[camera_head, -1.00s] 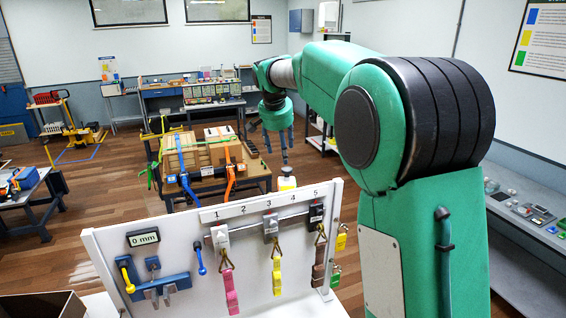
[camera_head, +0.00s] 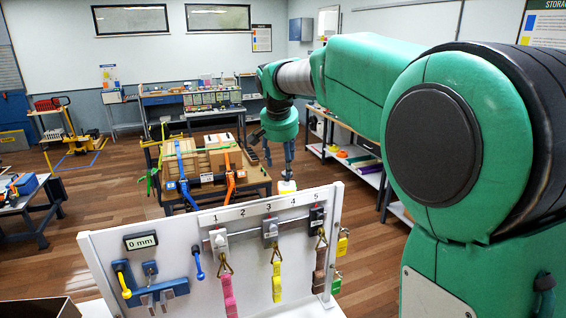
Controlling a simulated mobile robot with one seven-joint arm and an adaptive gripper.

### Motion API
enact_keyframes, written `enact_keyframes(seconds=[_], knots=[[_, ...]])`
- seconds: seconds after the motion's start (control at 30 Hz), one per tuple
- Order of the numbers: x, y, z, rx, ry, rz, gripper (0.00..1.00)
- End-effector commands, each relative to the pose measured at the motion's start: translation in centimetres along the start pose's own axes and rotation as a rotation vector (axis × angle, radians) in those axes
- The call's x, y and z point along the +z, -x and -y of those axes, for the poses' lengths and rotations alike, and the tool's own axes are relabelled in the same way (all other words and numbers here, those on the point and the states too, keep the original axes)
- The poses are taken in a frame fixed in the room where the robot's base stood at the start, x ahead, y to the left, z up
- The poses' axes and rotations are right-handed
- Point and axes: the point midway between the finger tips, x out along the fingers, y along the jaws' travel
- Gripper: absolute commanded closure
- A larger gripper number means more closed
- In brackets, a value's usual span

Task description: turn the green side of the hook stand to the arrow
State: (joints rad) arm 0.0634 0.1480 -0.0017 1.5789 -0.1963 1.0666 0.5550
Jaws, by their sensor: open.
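My gripper (camera_head: 279,158) is in the head view beyond the white strap board, pointing down with its fingers apart. It hangs close above a small white and yellow object (camera_head: 287,186) that shows over the top edge of the board. I cannot tell whether they touch. The board hides the lower part of that object. I cannot make out a hook stand with a green side, or an arrow, in this view.
The white board (camera_head: 190,238) carries numbered clips, pink and yellow straps (camera_head: 277,282) and a 0 mm display (camera_head: 141,241). A table with strapped boxes (camera_head: 219,156) stands behind it.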

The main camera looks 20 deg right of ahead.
Motion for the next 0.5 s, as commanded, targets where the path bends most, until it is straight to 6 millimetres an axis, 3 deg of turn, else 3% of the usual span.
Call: enact_keyframes(seconds=[0.1, 0.37, 0.5], knots=[[0.0, 0.0, 0.0, 0.000, 0.000, 0.000, 0.46], [-0.8, -0.9, 0.6, -0.001, 0.006, 0.004, 0.98], [-2.3, -2.5, 1.8, -0.004, 0.019, 0.008, 1.00]])
